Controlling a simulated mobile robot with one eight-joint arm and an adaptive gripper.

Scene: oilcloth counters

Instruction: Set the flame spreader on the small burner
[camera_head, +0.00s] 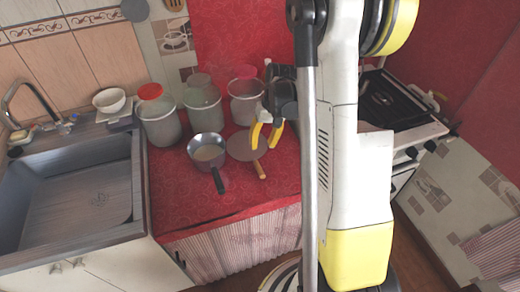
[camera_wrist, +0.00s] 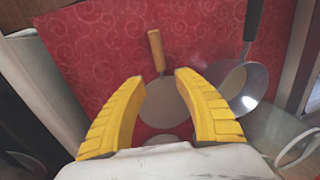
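The flame spreader is a flat brownish-grey disc (camera_head: 240,147) with a wooden handle, lying on the red oilcloth. In the wrist view the disc (camera_wrist: 163,104) lies below and between my gripper's fingers, its handle pointing away. My gripper (camera_head: 267,133) has its two yellow fingers spread and empty, over or just beside the disc's right side in the head view. The height gap is unclear. The fingers also show in the wrist view (camera_wrist: 159,80). The stove (camera_head: 403,137) stands at the right, partly hidden by my arm; I cannot make out the small burner.
A saucepan (camera_head: 208,153) with a dark handle stands close left of the spreader. A sink (camera_head: 85,195) is at the left. Oilcloth (camera_head: 190,200) in front of the saucepan is clear.

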